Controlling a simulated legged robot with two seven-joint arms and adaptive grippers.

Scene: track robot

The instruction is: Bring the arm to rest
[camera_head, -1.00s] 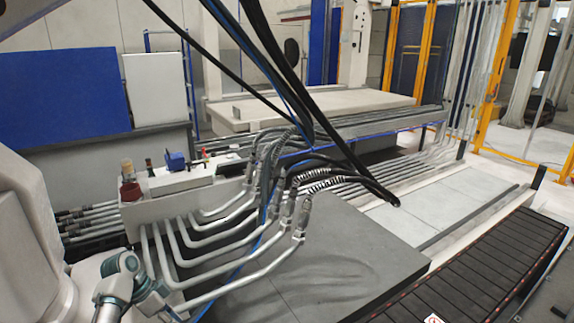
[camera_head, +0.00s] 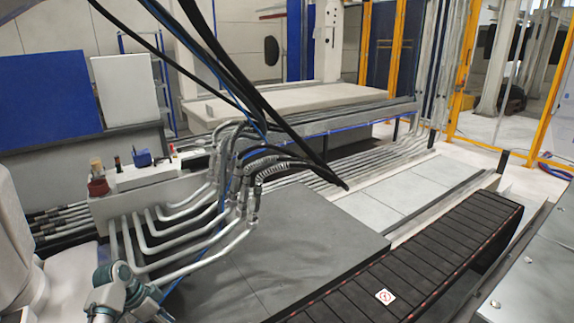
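A grey arm with teal joint caps (camera_head: 112,283) shows low at the left edge of the picture, in front of the pipes. It looks like part of my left arm. Its lower part is cut off by the bottom of the picture. No gripper fingers show on it. My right arm and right gripper are not in view. I see no object held.
Bent metal pipes (camera_head: 185,243) and black hoses (camera_head: 268,128) rise close beside the arm. A grey slab (camera_head: 310,235) lies right of them. A black slatted belt (camera_head: 425,262) runs along the right. Yellow frames (camera_head: 462,75) stand behind. The pale floor panels (camera_head: 385,205) are clear.

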